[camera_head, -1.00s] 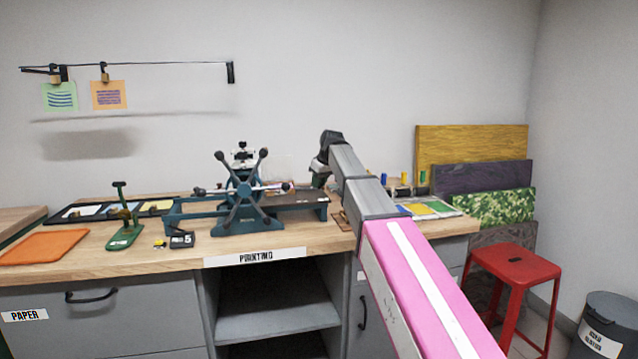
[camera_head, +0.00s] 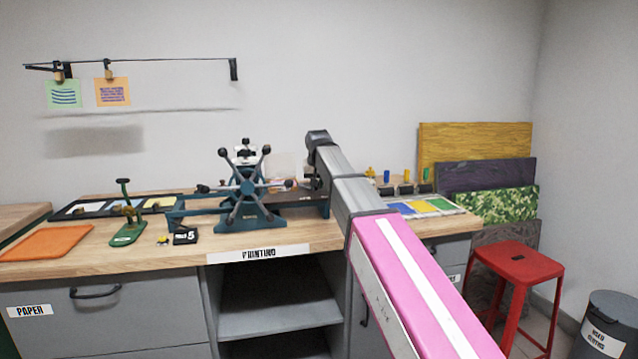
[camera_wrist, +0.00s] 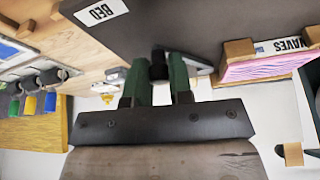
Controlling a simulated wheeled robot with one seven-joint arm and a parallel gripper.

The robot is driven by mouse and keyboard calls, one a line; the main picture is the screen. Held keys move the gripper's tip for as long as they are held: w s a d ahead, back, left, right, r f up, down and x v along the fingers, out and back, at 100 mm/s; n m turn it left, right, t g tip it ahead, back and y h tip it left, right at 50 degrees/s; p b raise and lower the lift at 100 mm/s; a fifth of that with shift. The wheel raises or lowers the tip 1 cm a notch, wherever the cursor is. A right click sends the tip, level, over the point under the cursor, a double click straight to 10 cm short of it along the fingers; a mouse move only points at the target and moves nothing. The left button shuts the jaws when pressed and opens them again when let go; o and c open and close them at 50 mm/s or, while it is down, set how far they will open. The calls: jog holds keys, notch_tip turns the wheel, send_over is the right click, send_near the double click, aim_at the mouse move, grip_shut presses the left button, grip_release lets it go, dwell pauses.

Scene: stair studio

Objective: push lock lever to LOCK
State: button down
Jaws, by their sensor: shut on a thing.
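The teal printing press (camera_head: 250,212) with its spoked, black-knobbed wheel stands on the wooden bench, left of my arm. In the wrist view, the two green fingers of my gripper (camera_wrist: 160,68) are close together with a small dark knob (camera_wrist: 158,60) between them. The knob is beside the edge of the dark press bed, which bears a "BED" label (camera_wrist: 101,12). I cannot tell whether this knob is the lock lever, and no LOCK marking is readable. In the head view my gripper is hidden behind my arm.
Ink bottles (camera_wrist: 30,103) stand beside the bed in the wrist view. A pink paper stack (camera_wrist: 262,68) lies in a wooden holder on the other side. A green stapler-like tool (camera_head: 127,225) and an orange mat (camera_head: 46,243) lie left on the bench. A red stool (camera_head: 515,265) stands right.

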jog(key=shift+s+a+m+h, duration=0.3)
jog(key=shift+s+m, duration=0.1)
jog(key=shift+m, duration=0.3)
jog(key=c, duration=1)
grip_release()
jog(key=v, duration=1)
jog(key=shift+s+r, duration=0.1)
jog(key=shift+r, duration=0.3)
